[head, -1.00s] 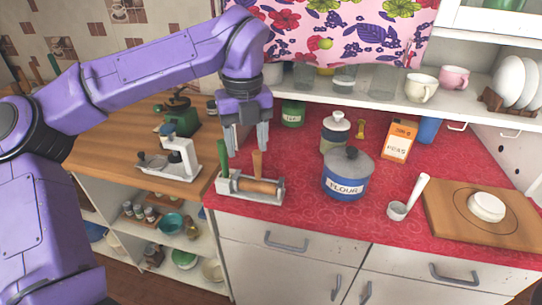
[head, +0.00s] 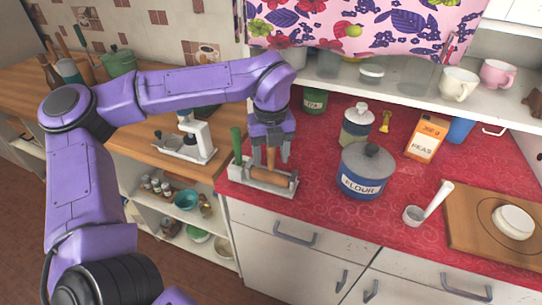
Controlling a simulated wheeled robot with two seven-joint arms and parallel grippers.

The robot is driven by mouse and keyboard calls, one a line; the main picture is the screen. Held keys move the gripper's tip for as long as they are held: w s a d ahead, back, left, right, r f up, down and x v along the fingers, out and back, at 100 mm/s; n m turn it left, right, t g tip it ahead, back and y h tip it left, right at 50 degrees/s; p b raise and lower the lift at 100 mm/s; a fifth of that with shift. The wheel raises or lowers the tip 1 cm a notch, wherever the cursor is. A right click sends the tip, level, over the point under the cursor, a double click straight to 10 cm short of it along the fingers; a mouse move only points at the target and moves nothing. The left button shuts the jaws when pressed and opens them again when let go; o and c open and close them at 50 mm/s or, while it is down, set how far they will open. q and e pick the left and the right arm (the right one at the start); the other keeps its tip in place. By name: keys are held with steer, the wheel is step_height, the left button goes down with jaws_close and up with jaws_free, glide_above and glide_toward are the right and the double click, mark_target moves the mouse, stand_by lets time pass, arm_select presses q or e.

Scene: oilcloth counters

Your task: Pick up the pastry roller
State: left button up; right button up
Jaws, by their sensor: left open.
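The pastry roller (head: 268,177) has a wooden barrel lying in a pale grey holder (head: 250,181) and an upright wooden handle. The holder stands near the front left corner of the red counter. My left gripper (head: 271,161) is open and points down, its fingers on either side of the upright handle. I cannot tell whether they touch it. A green-handled tool (head: 236,142) stands upright in the same holder, left of my gripper. My right gripper is out of view.
The blue flour pot (head: 364,186), a lidded jar (head: 356,135) and a green tin (head: 314,103) stand right of and behind the holder. A white scoop (head: 430,205) and a wooden board (head: 465,235) lie further right. A scale-like device (head: 190,140) stands left on the wooden counter.

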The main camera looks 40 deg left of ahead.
arm_select(q)
jaws_close()
